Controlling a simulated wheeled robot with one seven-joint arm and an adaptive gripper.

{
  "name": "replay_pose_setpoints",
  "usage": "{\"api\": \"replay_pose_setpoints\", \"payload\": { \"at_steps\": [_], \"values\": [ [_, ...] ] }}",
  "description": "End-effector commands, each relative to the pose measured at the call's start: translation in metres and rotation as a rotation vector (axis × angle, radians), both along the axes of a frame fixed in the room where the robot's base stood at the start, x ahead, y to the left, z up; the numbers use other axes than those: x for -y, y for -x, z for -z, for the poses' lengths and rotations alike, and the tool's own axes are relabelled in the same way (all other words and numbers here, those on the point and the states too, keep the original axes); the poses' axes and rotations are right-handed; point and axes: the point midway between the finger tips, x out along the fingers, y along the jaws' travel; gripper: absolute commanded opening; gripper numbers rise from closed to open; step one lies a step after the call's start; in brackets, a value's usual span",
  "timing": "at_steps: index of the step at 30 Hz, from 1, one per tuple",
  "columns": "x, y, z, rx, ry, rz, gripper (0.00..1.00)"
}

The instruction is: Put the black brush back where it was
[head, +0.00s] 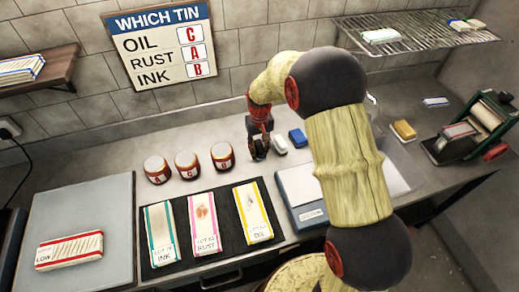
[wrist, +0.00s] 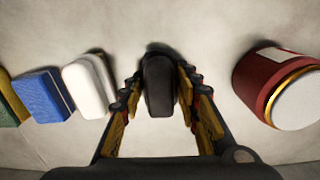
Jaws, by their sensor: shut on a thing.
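The black brush (wrist: 159,88) is between the two fingers of my gripper (wrist: 161,82) in the wrist view, and the gripper is shut on it. In the head view my gripper (head: 259,146) is low at the back of the counter, just left of the white brush (head: 279,145). The black brush is at or very close to the counter top; I cannot tell whether it touches. In the wrist view the white brush (wrist: 88,87) lies beside it, with a small gap, and the blue brush (wrist: 44,96) is beyond the white one.
A red tin marked B (head: 222,157) stands left of my gripper, with two more tins further left. A black mat (head: 184,217) with three labelled cloths lies in front. A yellow sponge (head: 404,130) and a roller device (head: 478,130) are to the right.

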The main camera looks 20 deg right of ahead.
Motion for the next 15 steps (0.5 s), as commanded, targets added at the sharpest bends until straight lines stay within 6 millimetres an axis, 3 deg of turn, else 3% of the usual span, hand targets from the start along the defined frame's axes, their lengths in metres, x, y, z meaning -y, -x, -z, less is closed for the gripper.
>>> {"api": "replay_pose_setpoints", "payload": {
  "at_steps": [9,10,15],
  "values": [
    [-0.0001,-0.0003,0.0021,0.001,0.000,0.000,0.08],
    [-0.0001,-0.0004,0.0014,0.001,0.000,0.000,0.34],
    [-0.0001,-0.0003,0.0012,0.001,0.000,0.000,0.43]
  ]
}}
